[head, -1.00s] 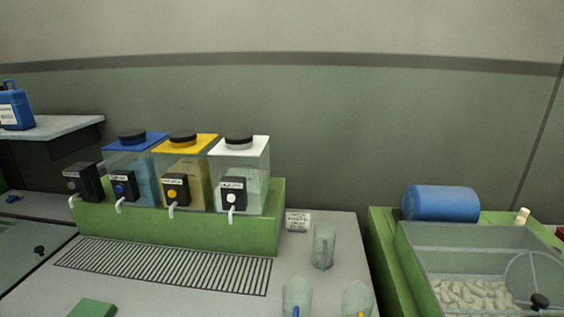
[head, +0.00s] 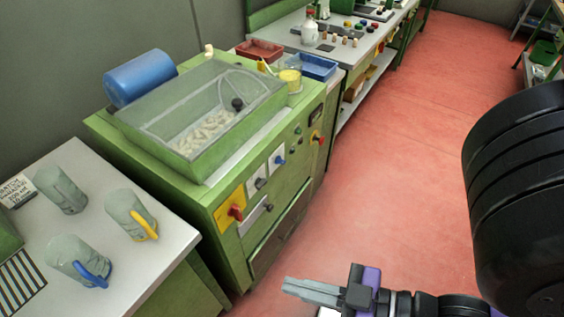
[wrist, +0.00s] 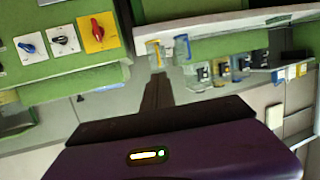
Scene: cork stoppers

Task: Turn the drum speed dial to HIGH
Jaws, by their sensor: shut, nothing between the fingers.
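The green machine (head: 215,200) with a clear-covered box of pale pieces stands at the middle left of the head view. Its front carries a red knob on a yellow plate (head: 236,213), a grey dial on a white plate (head: 260,184) and a blue dial on a white plate (head: 279,160). The wrist view shows the red knob (wrist: 97,30), grey dial (wrist: 61,40) and blue dial (wrist: 27,47) at the upper left. Their markings are too small to read, so I cannot tell which is drum speed. My gripper (head: 287,287) is shut and empty, apart from the machine, over the floor.
A table with several clear jugs (head: 127,215) stands left of the machine. A blue cylinder (head: 140,78) lies behind the clear box. Red and blue trays (head: 317,67) stand behind the machine. The red floor (head: 390,180) in front is open.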

